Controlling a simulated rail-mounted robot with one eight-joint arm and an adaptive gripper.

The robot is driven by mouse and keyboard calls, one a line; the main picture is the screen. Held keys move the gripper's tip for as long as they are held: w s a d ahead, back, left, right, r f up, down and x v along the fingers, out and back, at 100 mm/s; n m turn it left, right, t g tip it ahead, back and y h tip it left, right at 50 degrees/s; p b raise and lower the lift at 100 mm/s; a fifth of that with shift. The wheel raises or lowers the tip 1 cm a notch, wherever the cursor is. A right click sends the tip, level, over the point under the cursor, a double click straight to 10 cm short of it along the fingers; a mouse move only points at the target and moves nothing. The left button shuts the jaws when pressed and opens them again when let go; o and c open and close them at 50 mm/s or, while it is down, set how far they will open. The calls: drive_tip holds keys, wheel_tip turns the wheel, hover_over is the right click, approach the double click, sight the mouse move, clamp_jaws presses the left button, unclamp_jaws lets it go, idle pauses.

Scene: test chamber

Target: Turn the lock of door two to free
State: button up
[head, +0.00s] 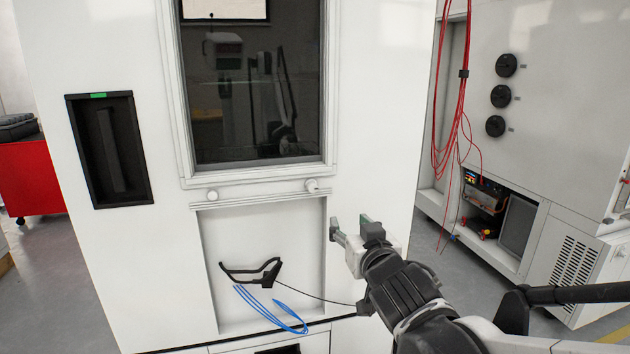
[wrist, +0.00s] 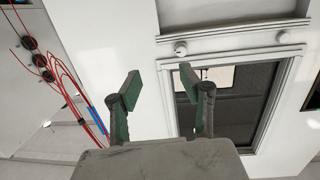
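The white chamber door (head: 375,130) has a dark window (head: 255,90) that also shows in the wrist view (wrist: 250,115). A black recessed handle (head: 112,150) with a green mark on top is left of the window. No label shows which part is the lock of door two. My gripper (head: 353,230) is open and empty, below and right of the right knob; its fingers (wrist: 160,84) are spread apart.
A black bracket (head: 252,271) with a thin cable and blue wires (head: 270,308) are in the lower recess. At right stands another white cabinet (head: 565,130) with three black knobs and hanging red cables (head: 455,110). A red cart (head: 32,178) stands at far left.

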sight(314, 188)
drive_tip(key=shift+n+t+y, duration=0.4)
drive_tip(key=shift+y, duration=0.3)
drive_tip(key=a+x, duration=0.1)
drive_tip(key=x, duration=0.4)
drive_tip(key=a+r+x, duration=0.1)
drive_tip(key=x, duration=0.4)
drive_tip(key=s+a+x, duration=0.1)
drive_tip(key=x, duration=0.4)
drive_tip(key=shift+w+a+r, duration=0.1)
drive_tip(key=shift+w+r, duration=0.15)
drive_tip(key=shift+w, duration=0.05)
clamp_jaws()
